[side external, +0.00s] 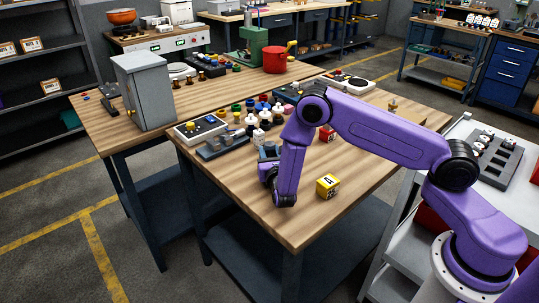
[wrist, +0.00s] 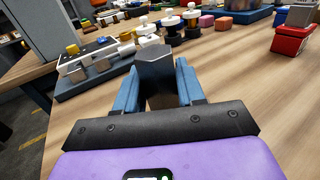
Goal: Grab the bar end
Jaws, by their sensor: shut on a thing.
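In the wrist view a dark grey, faceted bar end (wrist: 155,66) sits between the two blue fingers of my gripper (wrist: 158,84). The fingers press on it from both sides, and its top stands above them. In the side external view my gripper (side external: 268,153) is low over the left part of the front wooden table (side external: 300,215). The bar end is too small and too covered by the arm to tell clearly there.
A yellow cube (side external: 328,186) and a red block (side external: 327,133) lie to the right. The table's front right is mostly clear.

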